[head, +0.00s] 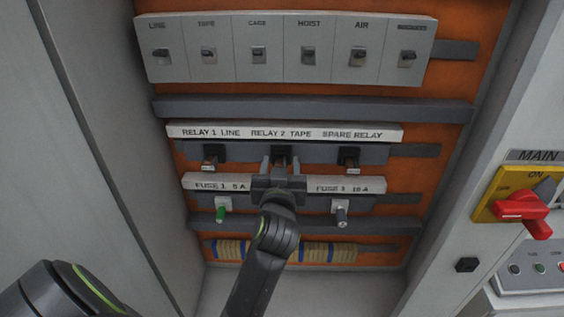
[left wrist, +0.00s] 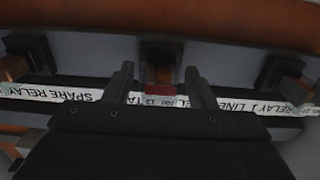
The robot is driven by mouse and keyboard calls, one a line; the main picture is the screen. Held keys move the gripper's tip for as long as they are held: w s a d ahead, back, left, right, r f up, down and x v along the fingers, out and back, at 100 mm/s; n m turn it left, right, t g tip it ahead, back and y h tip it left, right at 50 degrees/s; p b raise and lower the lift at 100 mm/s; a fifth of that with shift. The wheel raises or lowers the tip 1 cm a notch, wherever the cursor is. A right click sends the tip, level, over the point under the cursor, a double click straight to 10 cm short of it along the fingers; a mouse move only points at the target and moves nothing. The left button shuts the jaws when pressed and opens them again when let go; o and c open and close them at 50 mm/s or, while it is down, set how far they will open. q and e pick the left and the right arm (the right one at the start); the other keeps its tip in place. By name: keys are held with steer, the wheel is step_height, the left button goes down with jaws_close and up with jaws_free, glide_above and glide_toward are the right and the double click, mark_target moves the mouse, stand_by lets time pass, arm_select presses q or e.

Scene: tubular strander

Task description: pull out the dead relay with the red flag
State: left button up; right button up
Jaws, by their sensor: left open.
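The relay under the RELAY 2 TAPE label (head: 281,150) is a dark block in the middle of the relay row, partly hidden behind my left gripper. In the left wrist view this relay (left wrist: 160,72) shows a brownish body and a small red flag (left wrist: 158,90). My left gripper (head: 281,162) is open, with one finger on each side of the relay. In the left wrist view its fingers (left wrist: 160,78) stand apart from the relay, with gaps on both sides. My right gripper is not in view.
The line relay (head: 210,157) and spare relay (head: 348,158) flank the middle one. Below are a green fuse (head: 222,209) and a grey fuse (head: 341,211). Switches (head: 290,48) run above. A red main switch (head: 524,208) is at the right.

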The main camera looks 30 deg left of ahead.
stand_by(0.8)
arm_select(q)
jaws_close()
steer(key=shift+s, duration=0.1)
